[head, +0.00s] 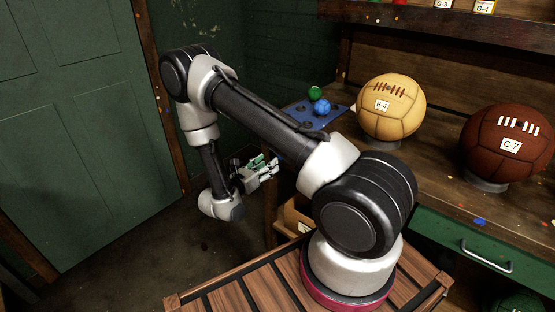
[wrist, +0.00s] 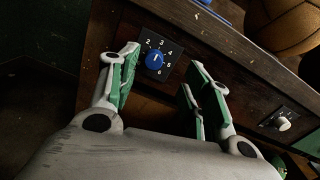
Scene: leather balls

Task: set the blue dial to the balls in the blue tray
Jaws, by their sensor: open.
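The blue dial (wrist: 154,60) sits on a black plate with white numbers, 2 to 6 readable, on the bench's wooden front in the wrist view. Its small white mark points roughly up toward 3; the exact setting is hard to tell. The blue tray (head: 334,121) lies on the bench with a green ball (head: 315,93) and a blue ball (head: 322,107) showing; my arm hides part of it. My gripper (head: 268,166) is open and empty beside the bench's left end. In the wrist view its fingers (wrist: 163,72) flank the dial, apart from it.
A pale dial (wrist: 283,124) sits on the same front to the right. A tan ball (head: 391,108) marked B-4 and a brown ball (head: 507,147) marked C-7 stand on the bench. A green drawer (head: 480,250) is below. Floor left of my gripper is clear.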

